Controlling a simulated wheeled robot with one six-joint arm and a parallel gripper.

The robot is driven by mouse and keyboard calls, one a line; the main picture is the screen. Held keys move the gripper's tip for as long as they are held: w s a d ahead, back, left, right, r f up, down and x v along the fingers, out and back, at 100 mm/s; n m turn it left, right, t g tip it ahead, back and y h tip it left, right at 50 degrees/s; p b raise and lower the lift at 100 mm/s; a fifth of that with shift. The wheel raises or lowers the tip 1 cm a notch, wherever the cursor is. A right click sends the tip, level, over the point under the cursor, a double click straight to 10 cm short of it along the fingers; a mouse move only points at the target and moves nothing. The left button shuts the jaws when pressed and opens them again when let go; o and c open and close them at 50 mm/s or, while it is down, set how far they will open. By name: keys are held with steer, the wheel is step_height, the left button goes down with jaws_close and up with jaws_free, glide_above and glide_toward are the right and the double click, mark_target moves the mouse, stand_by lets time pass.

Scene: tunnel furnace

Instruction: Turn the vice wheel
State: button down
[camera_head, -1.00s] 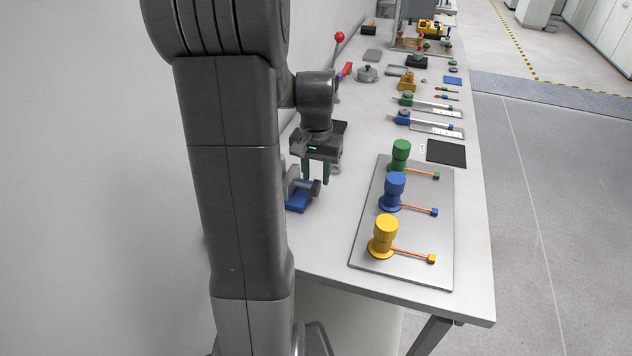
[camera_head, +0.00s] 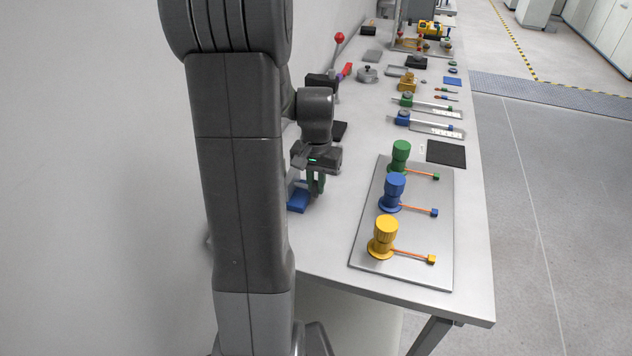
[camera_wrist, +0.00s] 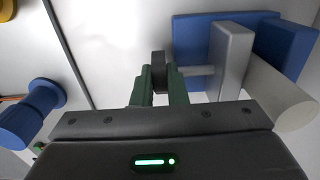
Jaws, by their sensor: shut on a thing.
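The vice (camera_head: 298,199) stands near the left edge of the table in the head view, partly hidden by my gripper and arm. In the wrist view the vice shows a blue base (camera_wrist: 187,38), a grey jaw block (camera_wrist: 232,58) and a thin shaft. The dark vice wheel (camera_wrist: 159,68) sits at the end of that shaft, seen edge-on. My gripper (camera_head: 316,186) points down over it. Its green fingers (camera_wrist: 158,88) are shut on the wheel, one on each side.
A grey plate (camera_head: 437,268) to the right carries a green knob (camera_head: 400,153), a blue knob (camera_head: 395,188) and a yellow knob (camera_head: 383,234), each with an orange rod. More fixtures line the table behind. A wall runs along the left.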

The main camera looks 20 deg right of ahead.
steer(key=p, duration=0.1)
steer(key=g+p, duration=0.1)
steer(key=p, duration=0.1)
steer(key=shift+w+d+r+y, duration=0.15)
steer(key=shift+r+y, duration=0.1)
steer(key=shift+y, duration=0.15)
steer(key=shift+w+f+g+y+p, duration=0.15)
steer(key=shift+g+y+p, duration=0.55)
steer(key=shift+p, duration=0.55)
steer(key=shift+d+f+g+p, duration=0.1)
steer(key=shift+g+p, duration=0.4)
steer(key=c, duration=1.4)
jaws_free()
steer(key=shift+f, duration=0.1)
steer(key=shift+c, duration=0.2)
steer(key=b+v, duration=0.1)
steer(key=v, duration=1.3)
steer(key=shift+d, duration=0.15)
